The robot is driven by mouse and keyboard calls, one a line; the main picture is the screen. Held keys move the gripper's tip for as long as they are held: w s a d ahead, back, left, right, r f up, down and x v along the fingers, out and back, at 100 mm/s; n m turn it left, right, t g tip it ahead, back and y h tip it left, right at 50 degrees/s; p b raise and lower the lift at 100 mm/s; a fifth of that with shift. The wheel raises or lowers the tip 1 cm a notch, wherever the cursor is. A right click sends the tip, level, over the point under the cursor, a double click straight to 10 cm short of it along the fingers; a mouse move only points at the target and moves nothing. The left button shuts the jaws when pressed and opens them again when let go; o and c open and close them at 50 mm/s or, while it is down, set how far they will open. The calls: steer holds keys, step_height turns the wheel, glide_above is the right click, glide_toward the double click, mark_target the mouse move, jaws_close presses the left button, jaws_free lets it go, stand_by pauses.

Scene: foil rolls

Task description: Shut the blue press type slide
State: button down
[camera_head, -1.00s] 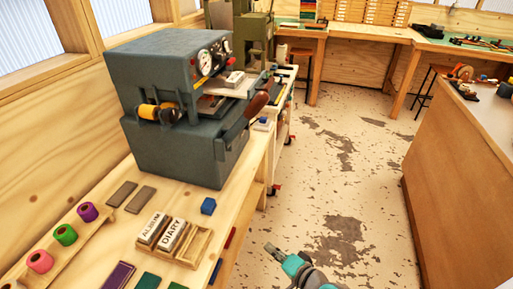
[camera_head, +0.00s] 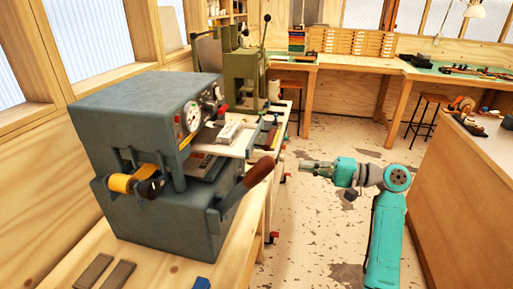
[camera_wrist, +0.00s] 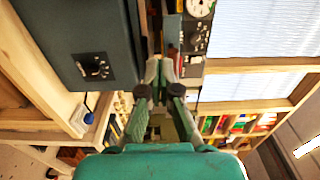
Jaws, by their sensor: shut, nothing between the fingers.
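The blue-grey press (camera_head: 155,170) stands on the wooden bench at left. Its pale type slide (camera_head: 240,147) sticks out of the front, toward the right, with a light metal block (camera_head: 229,131) on it. A lever with a brown handle (camera_head: 259,171) is in front of the slide. My gripper (camera_head: 303,167) is shut and empty, over the floor to the right of the slide and apart from it, pointing left. In the wrist view the gripper (camera_wrist: 161,70) shows with the press body (camera_wrist: 80,40) to the left; the slide is hard to make out there.
A green machine (camera_head: 246,78) stands behind the press on a white cart. A wooden cabinet (camera_head: 460,170) is at right. Grey bars lie on the bench at the lower left.

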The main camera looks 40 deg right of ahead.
mark_target(251, 153)
steer(key=x, duration=0.4)
steer(key=r+x, duration=0.1)
steer(key=x, duration=0.8)
steer(key=shift+w+r, duration=0.2)
steer(key=shift+w, duration=0.05)
steer(key=x, duration=0.4)
steer(key=shift+w+a, duration=0.1)
